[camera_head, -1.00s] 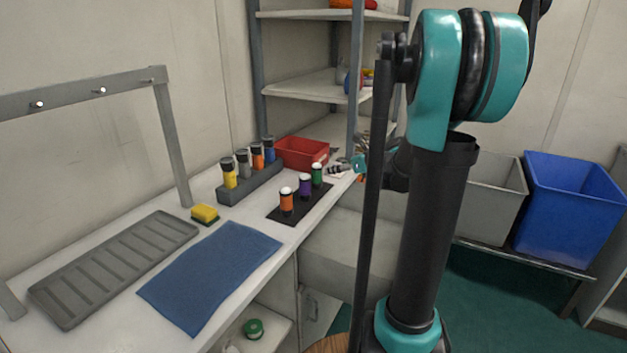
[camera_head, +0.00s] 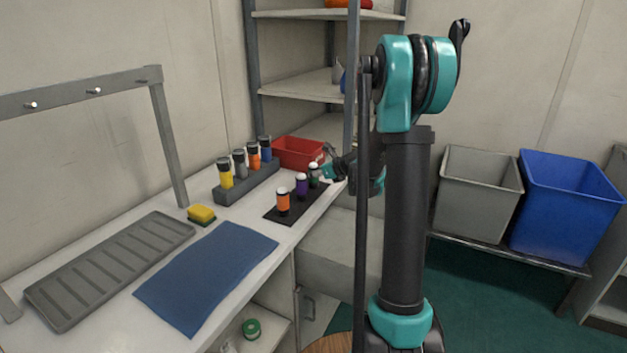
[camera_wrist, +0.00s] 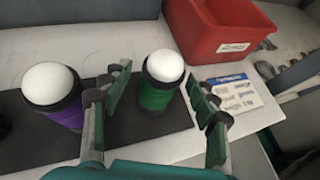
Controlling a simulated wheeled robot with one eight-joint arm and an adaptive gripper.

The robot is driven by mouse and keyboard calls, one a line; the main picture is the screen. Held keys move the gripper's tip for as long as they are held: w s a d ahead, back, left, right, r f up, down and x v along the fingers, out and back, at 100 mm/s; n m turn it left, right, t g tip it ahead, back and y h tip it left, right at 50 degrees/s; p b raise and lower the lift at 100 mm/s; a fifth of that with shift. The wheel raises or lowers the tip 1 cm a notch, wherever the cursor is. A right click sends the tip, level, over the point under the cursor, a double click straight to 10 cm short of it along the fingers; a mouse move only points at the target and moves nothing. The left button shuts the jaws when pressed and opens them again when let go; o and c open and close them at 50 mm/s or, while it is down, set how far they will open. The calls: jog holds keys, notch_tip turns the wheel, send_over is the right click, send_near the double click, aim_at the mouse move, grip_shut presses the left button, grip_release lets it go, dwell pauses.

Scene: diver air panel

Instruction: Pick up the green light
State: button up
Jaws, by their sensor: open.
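The green light (camera_wrist: 158,92) is a short cylinder with a white dome top and black bands, standing upright on a black mat (camera_wrist: 40,146). In the head view the green light (camera_head: 314,175) is at the far right of a row of lights, partly behind my gripper. My gripper (camera_wrist: 160,105) is open, with one finger on each side of the green light in the wrist view. The left finger lies between the green light and the purple light (camera_wrist: 62,108). I cannot tell whether either finger touches the green light.
An orange light (camera_head: 283,202) stands on the mat's near end. A grey rack (camera_head: 246,184) holds several lights behind. A red bin (camera_wrist: 222,32) and a printed card (camera_wrist: 236,92) are close by. A blue cloth (camera_head: 205,275) and yellow sponge (camera_head: 201,214) lie on the counter.

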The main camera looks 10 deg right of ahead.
jog(key=shift+w+a+f, duration=0.15)
jog(key=shift+w+a, duration=0.05)
jog(key=shift+w, duration=0.05)
jog(key=shift+c, duration=0.2)
grip_shut()
